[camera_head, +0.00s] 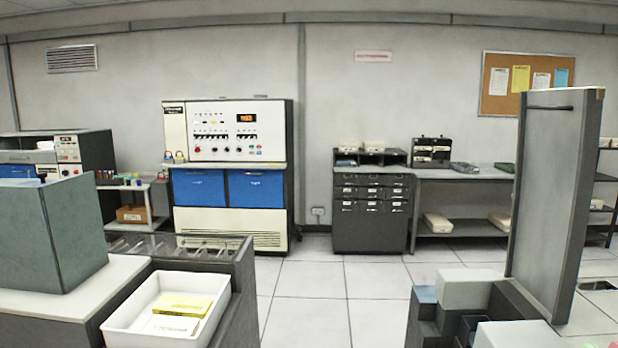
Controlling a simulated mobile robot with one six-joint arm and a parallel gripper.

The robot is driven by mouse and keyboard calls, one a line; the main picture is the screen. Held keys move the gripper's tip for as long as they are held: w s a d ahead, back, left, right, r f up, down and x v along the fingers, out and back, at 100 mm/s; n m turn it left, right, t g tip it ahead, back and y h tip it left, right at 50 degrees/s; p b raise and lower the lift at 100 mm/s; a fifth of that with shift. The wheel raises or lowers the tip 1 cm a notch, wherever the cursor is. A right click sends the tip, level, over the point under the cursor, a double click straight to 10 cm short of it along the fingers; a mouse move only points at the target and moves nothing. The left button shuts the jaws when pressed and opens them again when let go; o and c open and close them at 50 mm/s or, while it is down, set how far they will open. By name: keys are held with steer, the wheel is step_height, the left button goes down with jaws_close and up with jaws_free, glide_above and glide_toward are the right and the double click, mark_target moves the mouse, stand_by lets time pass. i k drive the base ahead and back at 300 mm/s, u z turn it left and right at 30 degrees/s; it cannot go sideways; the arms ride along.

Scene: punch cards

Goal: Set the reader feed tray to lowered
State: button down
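I cannot tell for sure which part is the reader feed tray or how it is set. A machine (55,235) with a grey-green box and a cream top stands at the left front. A white tray (112,322) with yellow cards (183,305) in it sits at its right end. Behind the tray is a dark slotted unit (240,262). Another machine (90,150) with a small control panel stands at the far left. My gripper is not in view.
A console (228,130) with blue bins stands at the back wall. A drawer cabinet (372,215) and a bench (460,175) stand to its right. A tall grey panel (550,190) and pale boxes (468,288) fill the right front. Tiled floor (320,290) lies clear in the middle.

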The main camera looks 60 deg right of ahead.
mark_target(559, 130)
steer(key=i, duration=1.4)
steer(key=z, duration=2.15)
steer(key=k, duration=0.1)
steer(key=z, duration=2.3)
steer(key=i, duration=1.7)
steer(key=z, duration=0.05)
